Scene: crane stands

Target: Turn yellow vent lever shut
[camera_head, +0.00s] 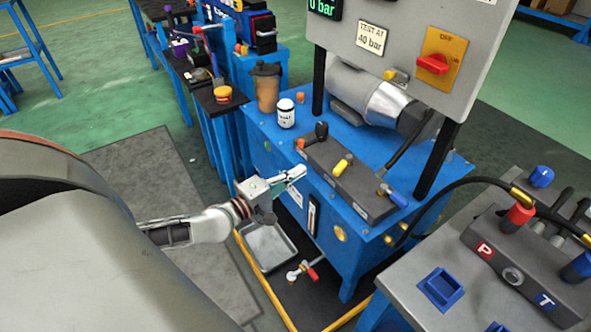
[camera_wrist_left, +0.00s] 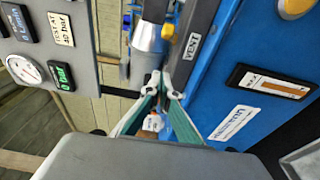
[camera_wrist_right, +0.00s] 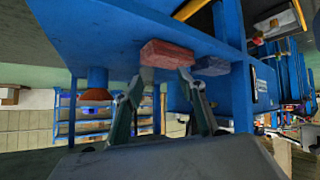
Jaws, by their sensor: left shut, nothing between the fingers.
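The yellow vent lever (camera_head: 343,163) sits in the middle of a dark grey valve block (camera_head: 352,193) on the blue bench. It slants across the block. In the left wrist view the yellow lever (camera_wrist_left: 168,32) is partly visible beside the "VENT" label. My left gripper (camera_head: 303,172) is shut and empty at the front side of the block, apart from the lever. Its closed fingertips (camera_wrist_left: 160,84) show below the lever in its wrist view. My right gripper (camera_wrist_right: 163,82) is open, below a blue structure, and is outside the head view.
A white bottle (camera_head: 286,113) stands behind. A grey panel (camera_head: 400,30) rises at the back. A reddish block (camera_wrist_right: 167,54) is just beyond my right fingertips.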

